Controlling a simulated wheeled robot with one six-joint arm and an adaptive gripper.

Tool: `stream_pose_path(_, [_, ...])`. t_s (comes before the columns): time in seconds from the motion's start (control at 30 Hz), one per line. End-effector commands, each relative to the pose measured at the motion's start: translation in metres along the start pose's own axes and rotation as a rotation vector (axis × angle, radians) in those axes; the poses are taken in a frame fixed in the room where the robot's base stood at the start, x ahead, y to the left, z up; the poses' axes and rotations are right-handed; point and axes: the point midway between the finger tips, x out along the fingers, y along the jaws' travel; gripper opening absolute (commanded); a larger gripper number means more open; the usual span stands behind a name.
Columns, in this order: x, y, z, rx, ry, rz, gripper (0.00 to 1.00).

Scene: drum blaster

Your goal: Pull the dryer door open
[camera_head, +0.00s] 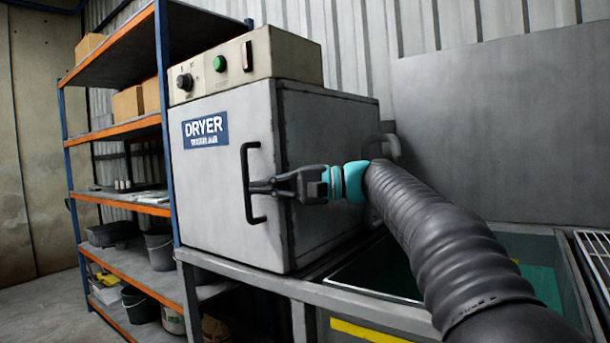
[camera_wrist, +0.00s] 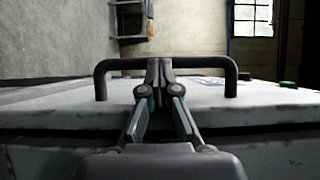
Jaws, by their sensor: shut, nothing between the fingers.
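The grey dryer (camera_head: 325,150) stands on a metal bench, with its white door (camera_head: 215,215) facing left and a blue DRYER label on it. The door looks flush with the body in the head view; a small gap cannot be ruled out. A black upright bar handle (camera_head: 248,160) is on the door's right side. My gripper (camera_head: 256,187) comes from the right across the door edge, its tips at the handle's middle. In the wrist view the closed fingers (camera_wrist: 160,68) overlap the handle (camera_wrist: 205,63); whether they touch it is unclear.
Left of the dryer stands a blue and orange shelf rack (camera_head: 140,205) with boxes and buckets. A sink-like basin (camera_head: 535,245) lies right of the dryer, below my arm. Floor (camera_head: 50,300) shows clear at the lower left.

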Motion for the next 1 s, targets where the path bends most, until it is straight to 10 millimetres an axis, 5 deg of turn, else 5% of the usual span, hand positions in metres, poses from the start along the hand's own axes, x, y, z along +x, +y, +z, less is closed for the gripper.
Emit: stream_pose_path(1.0, [0.035,0.005,0.016,-0.003,0.06,0.006,0.0])
